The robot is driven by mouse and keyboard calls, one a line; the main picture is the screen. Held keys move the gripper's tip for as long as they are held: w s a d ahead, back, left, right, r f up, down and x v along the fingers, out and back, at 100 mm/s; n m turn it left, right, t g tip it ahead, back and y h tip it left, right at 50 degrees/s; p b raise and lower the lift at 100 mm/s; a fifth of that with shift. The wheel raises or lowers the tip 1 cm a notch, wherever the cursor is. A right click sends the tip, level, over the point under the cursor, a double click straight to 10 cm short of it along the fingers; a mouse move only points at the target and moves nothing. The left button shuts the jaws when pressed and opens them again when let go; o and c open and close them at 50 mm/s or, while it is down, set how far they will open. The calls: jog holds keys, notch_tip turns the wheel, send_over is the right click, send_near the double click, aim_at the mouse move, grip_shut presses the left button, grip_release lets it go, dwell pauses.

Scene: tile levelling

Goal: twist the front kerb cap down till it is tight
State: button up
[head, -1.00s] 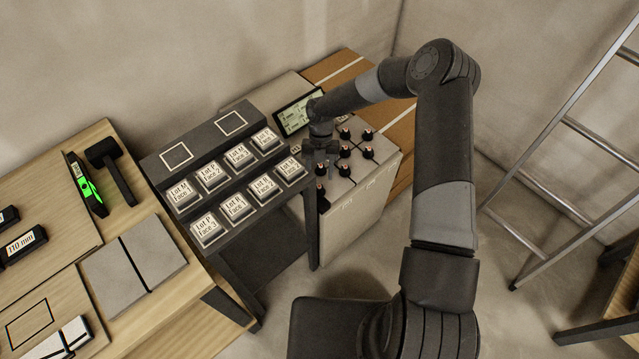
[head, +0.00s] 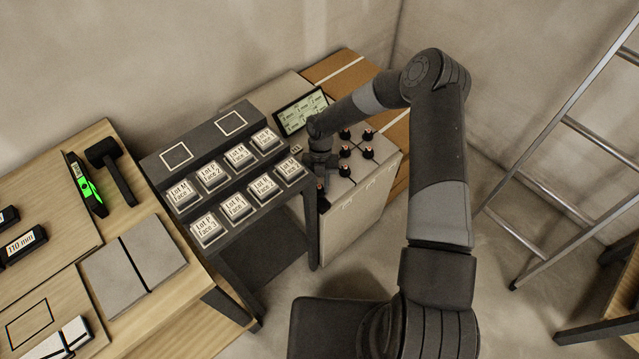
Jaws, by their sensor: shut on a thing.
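The front kerb cap (head: 320,189) is a small black cap at the near left corner of the grey tiled block (head: 345,215). My gripper (head: 321,180) points down over it and is shut on it. The fingers and wrist hide most of the cap, so its turn and seating cannot be told. Several other black caps with red-orange marks, such as one at the right (head: 368,153), stand on the block's top to the right of my gripper.
A small display (head: 301,112) stands behind my gripper. A dark rack (head: 190,150) with several labelled tiles is close on the left. A wooden bench (head: 140,310) holds a mallet (head: 112,170) and a green level (head: 88,190). A ladder (head: 560,190) leans at the right.

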jog(key=c, duration=0.4)
jog(key=shift+m, duration=0.4)
jog(key=m+y, duration=0.2)
jog(key=m, duration=0.3)
jog(key=shift+d, duration=0.2)
jog(key=m+t+y, duration=0.1)
jog(key=m, duration=0.2)
jog(key=m+t+y, duration=0.1)
jog(key=m, duration=0.2)
jog(key=shift+s+d+m, duration=0.1)
jog(key=shift+s+m, duration=0.1)
jog(key=shift+m, duration=0.2)
jog(key=m+t, duration=0.1)
jog(key=m, duration=0.2)
jog(key=m+t, duration=0.2)
jog(key=m, duration=0.2)
jog(key=shift+s+y, duration=0.2)
jog(key=shift+y, duration=0.1)
jog(key=m+t, duration=0.1)
jog(key=m, duration=0.2)
jog(key=m+t+h, duration=0.1)
jog(key=m, duration=0.2)
jog(key=shift+s+m, duration=0.1)
jog(key=shift+m, duration=0.2)
jog(key=shift+t, duration=0.3)
